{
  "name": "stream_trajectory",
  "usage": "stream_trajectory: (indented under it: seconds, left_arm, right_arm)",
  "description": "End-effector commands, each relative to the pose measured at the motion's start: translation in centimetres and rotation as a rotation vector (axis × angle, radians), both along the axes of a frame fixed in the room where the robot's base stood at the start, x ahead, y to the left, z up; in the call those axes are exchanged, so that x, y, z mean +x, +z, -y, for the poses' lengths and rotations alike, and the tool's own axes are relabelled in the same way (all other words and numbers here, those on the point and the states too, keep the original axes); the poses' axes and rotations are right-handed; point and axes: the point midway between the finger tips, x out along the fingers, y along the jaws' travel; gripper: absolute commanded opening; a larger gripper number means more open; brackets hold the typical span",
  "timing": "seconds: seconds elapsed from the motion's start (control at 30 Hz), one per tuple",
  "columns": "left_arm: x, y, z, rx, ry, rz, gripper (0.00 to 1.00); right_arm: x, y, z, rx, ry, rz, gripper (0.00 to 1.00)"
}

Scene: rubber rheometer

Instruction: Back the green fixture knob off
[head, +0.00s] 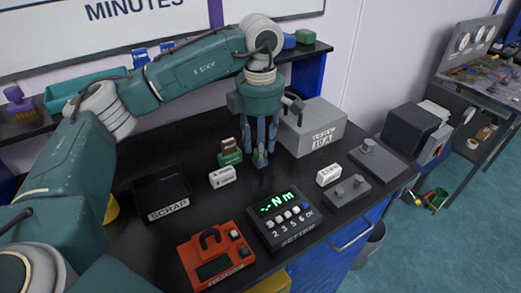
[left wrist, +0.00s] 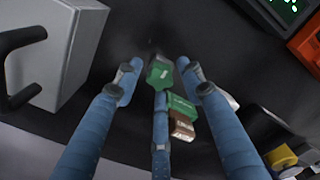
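The green fixture knob (left wrist: 160,72) shows a pale mark on its top in the left wrist view. It joins a green fixture (left wrist: 182,108) that holds a brown block (left wrist: 182,129). In the head view the fixture (head: 230,157) stands on the black bench, with the brown block (head: 229,144) on top. My left gripper (head: 261,150) points down over the knob, just right of the fixture. In the left wrist view its blue fingers (left wrist: 162,75) stand spread around the knob, with gaps at its sides. Contact with the third finger is unclear. My right gripper is not in view.
A grey tester box (head: 312,128) stands close right of my left gripper. A white block (head: 222,177) lies in front of the fixture. A setter with a green display (head: 283,215), an orange device (head: 215,257) and a black scrap tray (head: 161,193) occupy the bench front.

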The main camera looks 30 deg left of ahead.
Motion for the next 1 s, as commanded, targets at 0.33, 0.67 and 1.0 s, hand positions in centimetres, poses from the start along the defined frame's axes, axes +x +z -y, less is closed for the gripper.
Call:
stream_trajectory:
  seconds: [0.33,0.67,1.0]
  left_arm:
    - [0.03,-0.03,0.03,-0.001,-0.312,0.001,0.39]
    - [0.03,-0.02,0.05,-0.001,-0.624,0.001,0.39]
    - [0.01,0.00,0.05,0.000,-0.937,0.001,0.39]
  right_arm:
    - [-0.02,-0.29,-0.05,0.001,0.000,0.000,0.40]
    - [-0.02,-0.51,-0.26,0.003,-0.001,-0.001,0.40]
    - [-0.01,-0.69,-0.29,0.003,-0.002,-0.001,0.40]
